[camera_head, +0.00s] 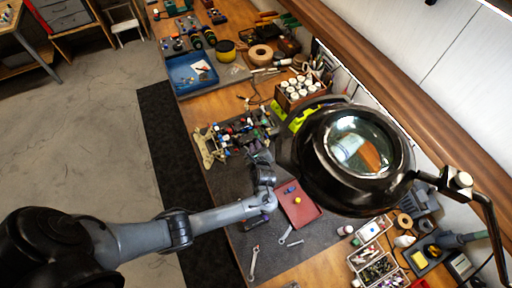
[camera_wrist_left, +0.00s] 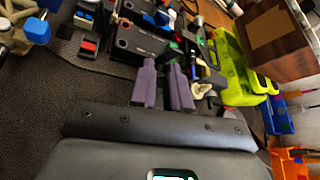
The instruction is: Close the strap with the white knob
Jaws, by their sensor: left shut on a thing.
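The racecar chassis (camera_head: 238,135) lies on the dark mat on the workbench, with several wires and coloured parts. In the left wrist view its black box-shaped parts (camera_wrist_left: 150,40) stand just beyond my fingers. My left gripper (camera_head: 262,158) reaches the near right end of the car. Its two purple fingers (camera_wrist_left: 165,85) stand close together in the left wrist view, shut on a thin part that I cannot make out. A white knob (camera_wrist_left: 205,89) shows just right of the right finger. The strap cannot be told apart from the parts around it. My right gripper is not in view.
A magnifier lamp (camera_head: 312,178) hangs right of the car and hides part of the bench. A red tray (camera_head: 300,212) and wrenches (camera_head: 254,262) lie nearer. A lime-green part (camera_wrist_left: 240,70) and a wooden box (camera_wrist_left: 275,35) stand right of the fingers.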

